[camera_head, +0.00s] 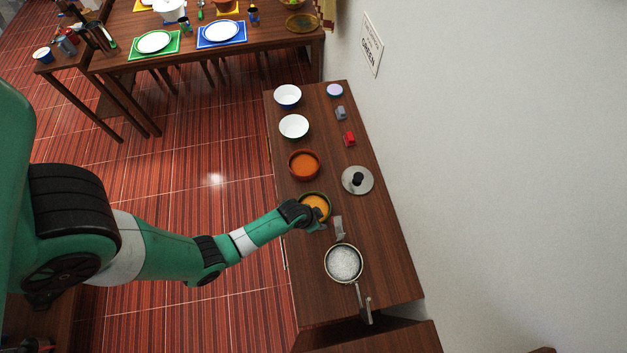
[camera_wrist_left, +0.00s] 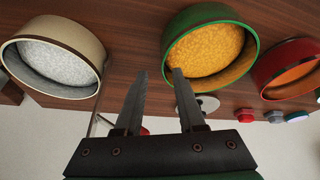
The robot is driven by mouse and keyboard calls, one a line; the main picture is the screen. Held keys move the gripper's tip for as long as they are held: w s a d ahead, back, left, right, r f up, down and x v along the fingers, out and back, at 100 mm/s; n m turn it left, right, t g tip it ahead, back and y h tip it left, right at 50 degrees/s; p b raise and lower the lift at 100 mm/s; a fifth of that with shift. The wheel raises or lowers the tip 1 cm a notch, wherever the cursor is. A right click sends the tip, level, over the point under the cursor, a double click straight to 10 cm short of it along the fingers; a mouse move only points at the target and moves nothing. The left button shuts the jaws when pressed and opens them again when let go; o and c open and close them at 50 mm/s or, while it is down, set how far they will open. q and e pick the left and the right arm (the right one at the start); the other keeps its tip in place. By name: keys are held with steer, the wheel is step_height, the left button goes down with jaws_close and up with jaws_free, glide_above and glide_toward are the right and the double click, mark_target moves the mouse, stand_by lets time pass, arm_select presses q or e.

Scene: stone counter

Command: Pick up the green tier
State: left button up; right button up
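The green tier (camera_head: 316,202) is a round green-rimmed container with orange-yellow contents on the dark wooden counter. It shows large at upper middle in the left wrist view (camera_wrist_left: 212,45). My left gripper (camera_head: 319,226) is at its near side, and my wrist covers part of it in the head view. In the left wrist view the two fingers of my left gripper (camera_wrist_left: 160,75) are spread apart with nothing between them. The right fingertip overlaps the green rim in the picture; contact cannot be told. My right gripper does not show.
A red container (camera_head: 304,165) stands beyond the green tier. A round lid (camera_head: 357,180) lies near the wall. White bowls (camera_head: 293,127) are farther back.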

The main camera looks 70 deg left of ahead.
mark_target(322, 222)
arm_select(q)
steer(key=b+x, duration=0.4)
steer(key=x, duration=0.1)
steer(key=shift+s+a+f+b, duration=0.15)
steer(key=shift+s+a+b, duration=0.1)
steer(key=shift+s+b, duration=0.1)
steer(key=shift+w, duration=0.15)
jaws_close()
stand_by(0.9)
